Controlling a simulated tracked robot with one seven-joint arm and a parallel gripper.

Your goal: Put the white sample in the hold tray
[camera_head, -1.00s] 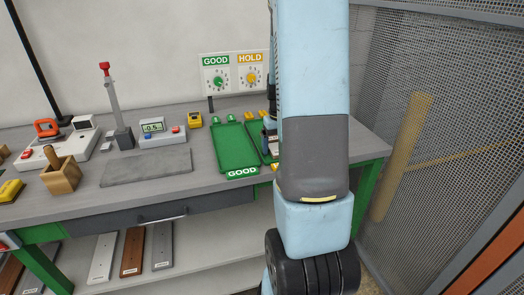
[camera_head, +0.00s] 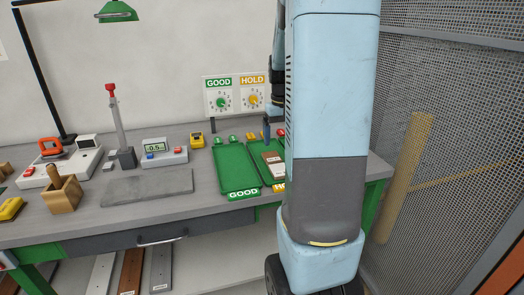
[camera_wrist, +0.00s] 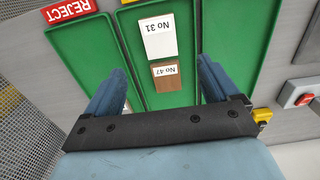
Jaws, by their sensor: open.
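The white sample (camera_wrist: 159,37), labelled No 31, lies in the middle green tray in the wrist view. This is the hold tray (camera_wrist: 186,98), whose front label is partly cut off in the head view. A brown sample (camera_wrist: 166,77), labelled No 47, lies beside the white one in the same tray. My gripper (camera_wrist: 162,66) is open and empty above the tray, with its fingers apart on either side. In the head view my gripper (camera_head: 267,131) is over the back of the tray, and my arm hides the tray's right side.
The good tray (camera_head: 236,172) is to the left in the head view and appears empty. The reject tray (camera_wrist: 82,60) shows in the wrist view. A mesh fence (camera_head: 465,150) is at right.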

